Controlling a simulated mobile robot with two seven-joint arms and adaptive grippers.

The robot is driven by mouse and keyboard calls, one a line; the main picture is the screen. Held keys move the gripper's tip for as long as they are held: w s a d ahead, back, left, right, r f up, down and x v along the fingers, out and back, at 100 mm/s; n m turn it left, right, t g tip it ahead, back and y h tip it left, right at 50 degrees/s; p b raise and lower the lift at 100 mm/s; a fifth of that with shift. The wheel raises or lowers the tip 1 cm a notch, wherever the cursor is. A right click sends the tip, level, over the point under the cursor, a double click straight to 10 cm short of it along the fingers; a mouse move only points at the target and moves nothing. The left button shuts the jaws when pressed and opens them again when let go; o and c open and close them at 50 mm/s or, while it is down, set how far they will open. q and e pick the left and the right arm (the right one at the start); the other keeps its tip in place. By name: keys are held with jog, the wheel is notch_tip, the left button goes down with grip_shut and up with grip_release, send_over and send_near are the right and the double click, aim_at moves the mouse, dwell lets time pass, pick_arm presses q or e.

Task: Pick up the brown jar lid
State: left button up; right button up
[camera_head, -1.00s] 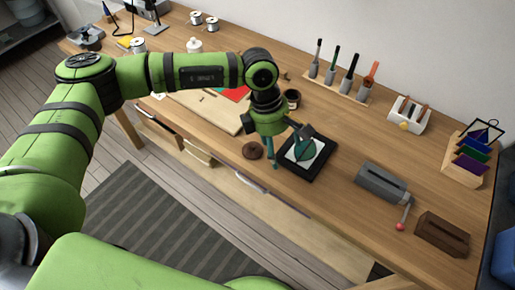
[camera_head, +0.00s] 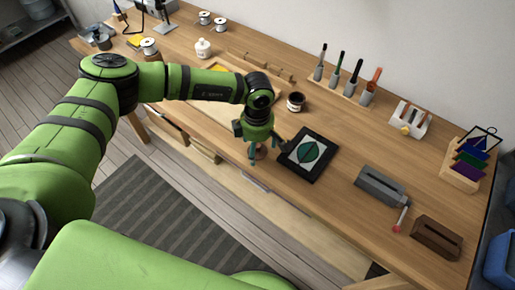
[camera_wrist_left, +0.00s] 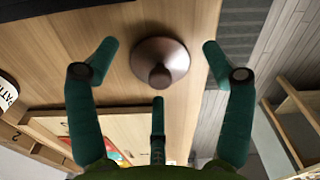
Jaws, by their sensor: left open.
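The brown jar lid (camera_wrist_left: 172,56) lies on the wooden bench top in the left wrist view, round with a small knob facing the camera. In the head view the lid (camera_head: 261,153) is partly hidden behind my left gripper, near the bench's front edge. My left gripper (camera_head: 265,151) points down over the lid, open and empty. In the left wrist view its teal fingers (camera_wrist_left: 158,62) spread on both sides of the lid, with a third finger below it. None visibly touches it. My right gripper is not in view.
The front edge is close to the lid.

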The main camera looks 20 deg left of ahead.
pick_arm(q)
jog(key=c, duration=1)
